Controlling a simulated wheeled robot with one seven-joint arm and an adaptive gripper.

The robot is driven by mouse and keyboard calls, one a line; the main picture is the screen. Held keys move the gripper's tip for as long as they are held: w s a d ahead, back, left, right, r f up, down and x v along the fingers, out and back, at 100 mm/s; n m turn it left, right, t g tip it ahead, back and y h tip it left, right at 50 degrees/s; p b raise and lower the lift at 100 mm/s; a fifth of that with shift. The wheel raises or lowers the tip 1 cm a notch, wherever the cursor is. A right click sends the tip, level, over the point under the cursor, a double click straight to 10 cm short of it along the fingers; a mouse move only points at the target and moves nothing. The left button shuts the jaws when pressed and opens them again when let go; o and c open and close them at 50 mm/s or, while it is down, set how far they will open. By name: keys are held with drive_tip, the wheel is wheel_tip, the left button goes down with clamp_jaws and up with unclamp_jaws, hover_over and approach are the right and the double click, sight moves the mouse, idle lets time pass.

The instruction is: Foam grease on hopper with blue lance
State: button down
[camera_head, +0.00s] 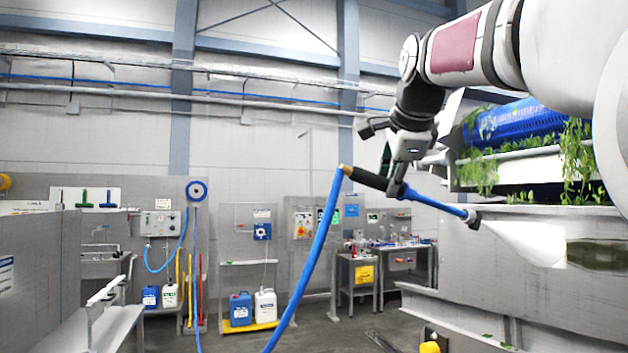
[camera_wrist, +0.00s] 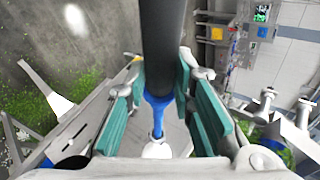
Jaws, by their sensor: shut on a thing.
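My gripper (camera_head: 395,170) is shut on the blue lance (camera_head: 432,203) by its black handle, and it also shows in the wrist view (camera_wrist: 160,108). The lance (camera_wrist: 163,45) runs between the teal finger pads there. Its nozzle (camera_head: 473,219) points right and slightly down at the hopper. A white foam spray (camera_head: 525,240) fans from the nozzle toward the grey steel hopper (camera_head: 490,285). A dark greenish grease patch (camera_head: 598,254) shows on the hopper wall at the spray's right end. The spray may hide part of the patch.
A blue hose (camera_head: 316,250) hangs from the lance's rear end to the floor. A blue drum (camera_head: 512,122) with leaves stands above the hopper. Blue (camera_head: 240,309) and white (camera_head: 265,306) canisters stand at the back. A steel partition (camera_head: 35,275) is at left. Greens litter the floor (camera_wrist: 90,75).

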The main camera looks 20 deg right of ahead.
drive_tip(key=shift+s, duration=0.2)
drive_tip(key=s+d+p, duration=0.1)
drive_tip(key=s+p, duration=0.6)
drive_tip(key=s, duration=2)
drive_tip(key=shift+s+p, duration=0.3)
drive_tip(key=shift+p, duration=0.05)
idle(3.4)
idle(0.7)
drive_tip(key=c, duration=2.1)
unclamp_jaws()
drive_tip(key=shift+d, duration=0.1)
